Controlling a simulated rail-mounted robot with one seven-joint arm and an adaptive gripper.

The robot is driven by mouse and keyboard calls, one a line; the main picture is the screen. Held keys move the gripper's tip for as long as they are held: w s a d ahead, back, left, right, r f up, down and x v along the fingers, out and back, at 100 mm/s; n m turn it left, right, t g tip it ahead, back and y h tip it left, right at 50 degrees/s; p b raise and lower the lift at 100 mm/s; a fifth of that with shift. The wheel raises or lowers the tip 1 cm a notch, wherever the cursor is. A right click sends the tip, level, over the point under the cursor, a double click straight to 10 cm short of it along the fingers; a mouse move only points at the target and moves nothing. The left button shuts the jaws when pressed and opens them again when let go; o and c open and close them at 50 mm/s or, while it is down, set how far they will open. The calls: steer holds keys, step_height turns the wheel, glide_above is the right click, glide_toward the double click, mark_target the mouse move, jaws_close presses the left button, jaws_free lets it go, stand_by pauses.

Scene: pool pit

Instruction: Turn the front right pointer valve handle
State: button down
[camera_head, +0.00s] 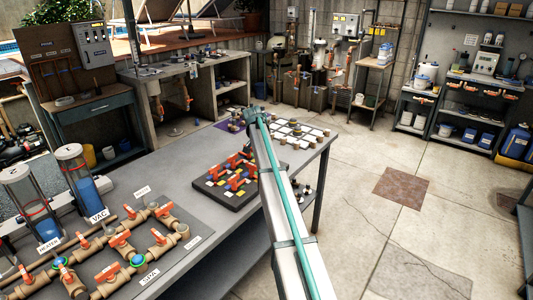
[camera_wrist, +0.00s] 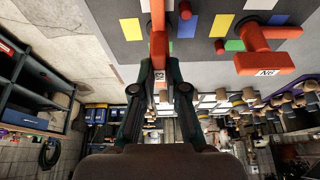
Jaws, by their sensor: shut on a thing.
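A dark board (camera_head: 222,200) with coloured patches carries several red pointer valve handles (camera_head: 236,181) on the table, left of my arm. In the wrist view, my gripper (camera_wrist: 160,68) has its two dark fingers on either side of a red pointer valve handle (camera_wrist: 157,28) and is shut on it. Part of this handle is hidden between the fingers. A second red handle (camera_wrist: 262,48), with a white label at its end, stands to the right, clear of the fingers. In the head view, my arm hides part of the board's right side, and the fingers cannot be made out.
Tan pipes with orange valves (camera_head: 121,240) fill the table's near left. A pale checkered board (camera_head: 290,134) lies beyond the dark board. A grey table strip (camera_head: 196,158) is bare. Shelves (camera_head: 474,80) and a sink counter (camera_head: 190,68) stand farther back.

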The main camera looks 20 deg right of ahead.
steer(key=c, duration=1.2)
jaws_free()
steer(key=shift+r, duration=0.1)
steer(key=v, duration=1.1)
steer(key=shift+s+a+r, duration=0.15)
steer(key=shift+a+r, duration=0.1)
steer(key=shift+r, duration=0.1)
